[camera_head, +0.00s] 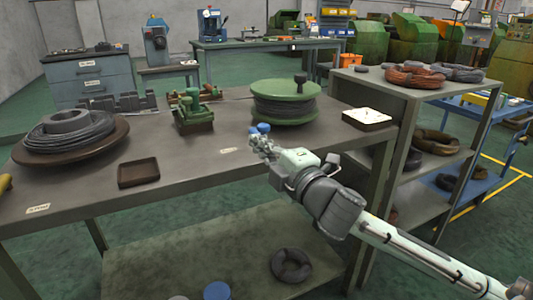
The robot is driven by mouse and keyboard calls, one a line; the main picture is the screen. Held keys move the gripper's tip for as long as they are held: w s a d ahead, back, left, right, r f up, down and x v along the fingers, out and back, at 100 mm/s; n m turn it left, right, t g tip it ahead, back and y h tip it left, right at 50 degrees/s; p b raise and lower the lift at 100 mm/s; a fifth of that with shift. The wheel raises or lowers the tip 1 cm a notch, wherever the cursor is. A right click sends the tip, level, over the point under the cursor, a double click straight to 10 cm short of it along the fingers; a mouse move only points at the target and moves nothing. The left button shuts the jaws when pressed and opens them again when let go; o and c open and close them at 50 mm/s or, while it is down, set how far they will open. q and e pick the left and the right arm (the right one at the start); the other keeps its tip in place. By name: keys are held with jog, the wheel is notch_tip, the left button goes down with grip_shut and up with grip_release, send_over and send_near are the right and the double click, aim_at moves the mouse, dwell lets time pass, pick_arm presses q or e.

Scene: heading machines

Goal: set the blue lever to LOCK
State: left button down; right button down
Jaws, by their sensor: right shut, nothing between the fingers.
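My right gripper (262,142) reaches in from the lower right over the front part of the grey workbench (215,150). It is shut with nothing between its fingers. Small blue knob-like parts (263,128) show right at its fingertips. They look like the blue lever, but the gripper hides what they are fixed to. I cannot tell whether the fingers touch them. No LOCK mark is readable, so the lever's setting cannot be told. My left gripper is not in view.
A green spool of wire (284,101) stands just behind the gripper. A green machine (193,112), a brown tray (138,172), a wire coil (70,132) and a white tray (367,118) are also on the bench. A shelf rack (425,92) with coils stands at right.

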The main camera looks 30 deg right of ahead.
jog(key=shift+s, duration=1.5)
jog(key=shift+d, duration=0.1)
jog(key=s+d+f+m+g+h, duration=0.25)
jog(key=f+m+g, duration=0.2)
jog(key=f, duration=0.95)
jog(key=s+d+f+m+g+h, duration=0.15)
jog(key=d+f+m+g, duration=0.3)
jog(key=f, duration=1.05)
jog(key=s+a+f+m+g+y, duration=0.1)
jog(key=s+a+f+m+g, duration=0.2)
jog(key=s+f, duration=0.5)
jog(key=s+a+f+m+g+y, duration=0.1)
jog(key=s+a+f+m+g, duration=0.2)
jog(key=s+a+f, duration=0.3)
jog(key=s+f, duration=0.3)
jog(key=f, duration=0.3)
jog(key=shift+s+f+g, duration=0.2)
jog(key=shift+f+g, duration=0.1)
